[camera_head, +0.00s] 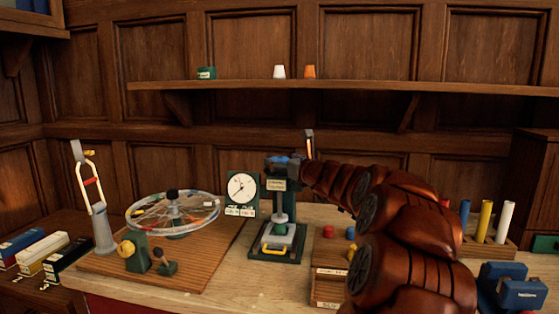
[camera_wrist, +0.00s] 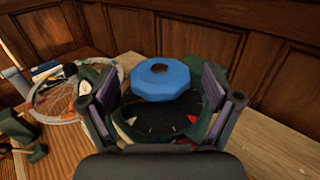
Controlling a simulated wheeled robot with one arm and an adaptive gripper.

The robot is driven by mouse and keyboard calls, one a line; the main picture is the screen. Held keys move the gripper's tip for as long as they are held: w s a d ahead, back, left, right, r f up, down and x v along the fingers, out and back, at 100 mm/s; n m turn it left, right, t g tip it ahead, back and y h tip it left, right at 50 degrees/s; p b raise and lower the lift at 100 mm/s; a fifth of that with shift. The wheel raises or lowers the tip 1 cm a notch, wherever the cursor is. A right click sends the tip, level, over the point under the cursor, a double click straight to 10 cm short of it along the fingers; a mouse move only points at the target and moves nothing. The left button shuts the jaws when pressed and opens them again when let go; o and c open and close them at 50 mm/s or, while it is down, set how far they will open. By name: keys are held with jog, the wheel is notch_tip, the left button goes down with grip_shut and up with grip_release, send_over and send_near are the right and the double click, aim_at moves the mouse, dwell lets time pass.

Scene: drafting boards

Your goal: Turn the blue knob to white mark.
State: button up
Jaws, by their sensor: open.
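The blue knob (camera_wrist: 160,80) is a faceted disc with a dark centre, in the middle of the wrist view. It sits above a dark dial (camera_wrist: 165,115) with several pale marks and a red one (camera_wrist: 192,118) near its front edge. My gripper (camera_wrist: 164,98) is open, with one finger on each side of the knob and gaps between. In the head view, the blue knob (camera_head: 284,160) shows small on top of a green press-like stand (camera_head: 291,246), beside my gripper. Which pale mark is the white mark, I cannot tell.
A spoked wheel (camera_head: 174,211) on a wooden board stands to the left. A white-faced gauge (camera_head: 242,188) is just left of the stand. Red (camera_head: 328,231) and blue (camera_head: 350,232) pieces sit on a wooden box to its right. A shelf (camera_head: 350,87) runs above.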

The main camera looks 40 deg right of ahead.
jog(key=shift+x, duration=0.85)
jog(key=shift+c, duration=0.3)
jog(key=c, duration=1)
jog(key=shift+c, duration=0.4)
jog(key=shift+a+r+n+y+p, duration=0.15)
jog(key=shift+n+y+p, duration=0.6)
jog(key=shift+p, duration=2)
